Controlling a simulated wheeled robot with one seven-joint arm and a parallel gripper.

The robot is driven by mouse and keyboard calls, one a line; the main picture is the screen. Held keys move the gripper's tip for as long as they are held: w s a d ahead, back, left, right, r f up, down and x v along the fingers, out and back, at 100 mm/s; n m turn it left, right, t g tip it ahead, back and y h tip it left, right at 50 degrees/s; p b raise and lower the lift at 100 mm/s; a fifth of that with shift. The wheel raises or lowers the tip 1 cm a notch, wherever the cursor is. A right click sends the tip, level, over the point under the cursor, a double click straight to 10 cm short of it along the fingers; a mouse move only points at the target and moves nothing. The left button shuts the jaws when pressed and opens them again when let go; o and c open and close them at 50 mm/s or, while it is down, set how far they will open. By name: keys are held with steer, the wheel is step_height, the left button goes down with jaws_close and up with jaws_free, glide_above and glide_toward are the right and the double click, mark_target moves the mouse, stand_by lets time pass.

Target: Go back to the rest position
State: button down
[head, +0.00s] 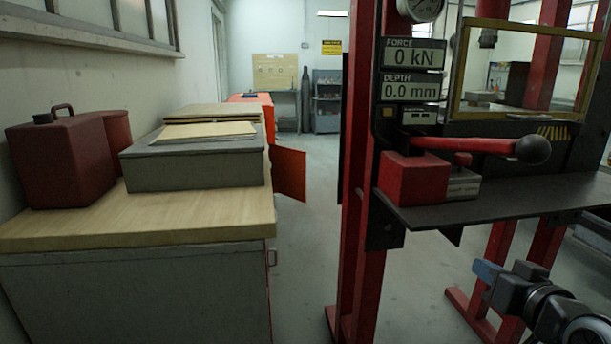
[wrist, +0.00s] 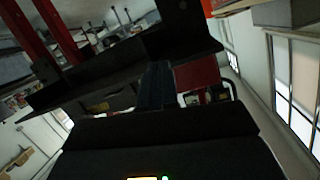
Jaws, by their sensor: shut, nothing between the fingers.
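My gripper (head: 487,270) shows at the lower right of the head view, below the dark shelf of the red press. Its blue fingers point left and away from my dark arm links. It is shut and holds nothing. In the wrist view the closed fingers (wrist: 157,85) stand dark in the middle, with the scene tilted behind them. The gripper appears apart from the press, though its exact distance from the shelf is hard to tell.
The press's red lever (head: 465,145) with a dark ball end sticks out above the shelf (head: 500,197). Displays read 0 kN and 0.0 mm. A wooden-topped cabinet (head: 150,215) with a grey box (head: 195,165) and red can (head: 60,160) stands left. Open floor (head: 305,240) lies between.

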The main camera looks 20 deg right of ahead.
steer(key=s+a+f+n+y+p, duration=0.1)
steer(key=s+a+f, duration=0.4)
steer(key=s+a, duration=0.25)
steer(key=s+a+f+n+y, duration=0.1)
steer(key=s+a+f, duration=0.4)
steer(key=a, duration=0.4)
steer(key=s+a+r+n+y, duration=0.1)
steer(key=s+a, duration=0.3)
steer(key=s, duration=0.5)
steer(key=s+a+r+n+y+p, duration=0.1)
steer(key=s+a+r+n+y, duration=0.1)
steer(key=s, duration=0.7)
step_height(320, 180, up, 2)
steer(key=shift+a+r+n+t, duration=0.1)
steer(key=shift+a+n+t, duration=0.3)
steer(key=shift+a+n, duration=0.55)
